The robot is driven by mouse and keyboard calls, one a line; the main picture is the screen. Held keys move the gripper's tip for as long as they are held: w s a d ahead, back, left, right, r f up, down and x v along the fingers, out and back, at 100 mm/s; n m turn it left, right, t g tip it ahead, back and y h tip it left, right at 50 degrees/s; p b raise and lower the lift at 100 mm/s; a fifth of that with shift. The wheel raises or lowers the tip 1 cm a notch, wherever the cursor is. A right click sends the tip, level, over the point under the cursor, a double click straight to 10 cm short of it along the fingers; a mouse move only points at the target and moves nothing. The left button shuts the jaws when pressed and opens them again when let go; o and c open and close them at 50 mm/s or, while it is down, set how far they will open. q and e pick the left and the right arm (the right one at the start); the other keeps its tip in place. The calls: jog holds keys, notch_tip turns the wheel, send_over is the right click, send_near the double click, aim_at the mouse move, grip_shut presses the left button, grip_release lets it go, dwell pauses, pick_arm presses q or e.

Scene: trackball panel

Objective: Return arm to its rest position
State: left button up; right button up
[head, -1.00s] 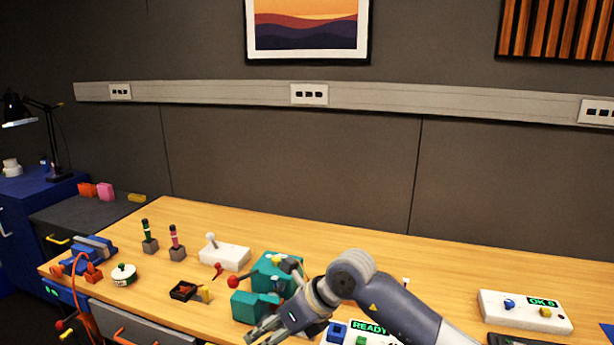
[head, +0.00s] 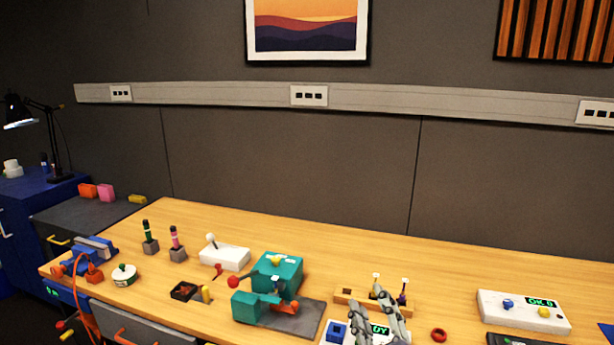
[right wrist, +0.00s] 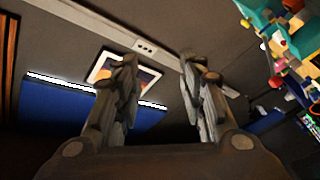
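My right gripper (head: 366,300) is at the bottom centre of the head view, its fingers pointing up the picture. It is open and empty. In the right wrist view its two fingers (right wrist: 158,64) stand well apart with nothing between them. It partly covers a white panel (head: 336,333) that has a blue button and a lit green display, of which "DY" shows. Another white panel (head: 490,308) at the right has a blue and a yellow control and a display that looks like "OK 6". I cannot see my left gripper.
A teal machine (head: 280,270) stands on a grey mat (head: 306,318) left of the gripper. A wooden block (head: 345,298) with small levers is behind the gripper. A red ring (head: 439,335) lies to the right. A white joystick box (head: 225,258) is farther left. The table's back right is clear.

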jog(key=s+d+f+m+g+h, duration=0.1)
jog(key=s+d+f+m+g, duration=0.15)
jog(key=f, duration=0.35)
jog(key=s+d+f+m+g+h, duration=0.2)
jog(key=s+d+f+g, duration=0.1)
jog(key=d+f, duration=0.15)
jog(key=s+f+m+g+y, duration=0.1)
jog(key=s+f+g, duration=0.2)
jog(key=s+f, duration=0.35)
jog(key=s+d+f+m+g, duration=0.1)
jog(key=s+f+g, duration=0.3)
jog(key=s, duration=0.6)
jog(key=s+f+m+g+y, duration=0.1)
jog(key=s+f+g, duration=0.2)
jog(key=s+f, duration=0.35)
notch_tip(320, 180, down, 25)
jog(key=s+g, duration=0.2)
jog(key=s, duration=0.1)
jog(key=s+d+f, duration=0.3)
jog(key=s+f, duration=1.2)
jog(key=s, duration=0.1)
jog(key=shift+s+d+f+g+h, duration=0.15)
jog(key=shift+s+f+g+h, duration=0.05)
jog(key=shift+f+g+h, duration=0.2)
